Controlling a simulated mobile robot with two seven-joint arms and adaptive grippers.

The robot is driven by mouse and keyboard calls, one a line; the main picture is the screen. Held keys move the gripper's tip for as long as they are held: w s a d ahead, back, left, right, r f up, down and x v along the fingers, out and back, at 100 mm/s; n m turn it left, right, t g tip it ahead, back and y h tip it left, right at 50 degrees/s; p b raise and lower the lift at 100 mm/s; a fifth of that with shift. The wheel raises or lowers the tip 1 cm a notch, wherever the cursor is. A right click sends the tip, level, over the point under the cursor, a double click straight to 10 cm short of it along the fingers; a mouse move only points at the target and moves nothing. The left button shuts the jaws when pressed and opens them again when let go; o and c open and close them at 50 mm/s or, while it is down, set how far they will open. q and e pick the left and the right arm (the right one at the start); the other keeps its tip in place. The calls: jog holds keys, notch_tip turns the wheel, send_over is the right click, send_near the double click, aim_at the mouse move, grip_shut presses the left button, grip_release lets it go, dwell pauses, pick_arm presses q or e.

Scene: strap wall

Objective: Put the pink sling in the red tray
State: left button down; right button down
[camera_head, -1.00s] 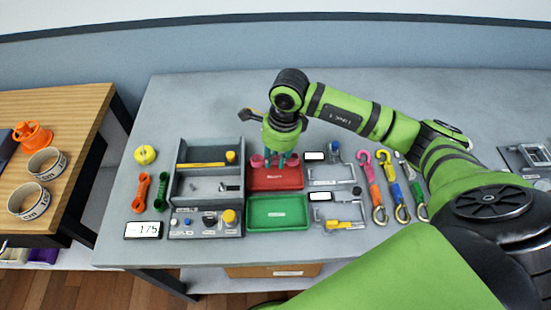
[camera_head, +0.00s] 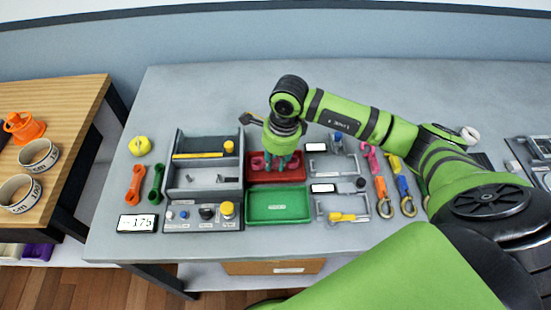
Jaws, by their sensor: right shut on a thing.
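My right gripper (camera_head: 275,166) points down over the red tray (camera_head: 280,178), shut on the pink sling (camera_head: 258,163). The sling's pink ends show on both sides of the fingers, within the tray's outline. The sling is low at the tray; I cannot tell whether it touches the tray floor. My gripper hides the sling's middle and part of the tray's back. My left gripper is not in view.
A green tray (camera_head: 278,220) lies in front of the red tray. A grey divided box (camera_head: 207,192) stands at left, grey frames (camera_head: 332,166) and colored straps with hooks (camera_head: 380,185) at right. Orange (camera_head: 135,184) and green (camera_head: 156,183) slings lie farther left.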

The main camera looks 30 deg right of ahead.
jog(key=shift+f+b, duration=0.2)
jog(key=shift+b, duration=0.45)
dwell(0.8)
jog(key=c, duration=1)
grip_release()
jog(key=o, duration=0.4)
jog(key=shift+r+p, duration=1.65)
jog(key=shift+r, duration=1.4)
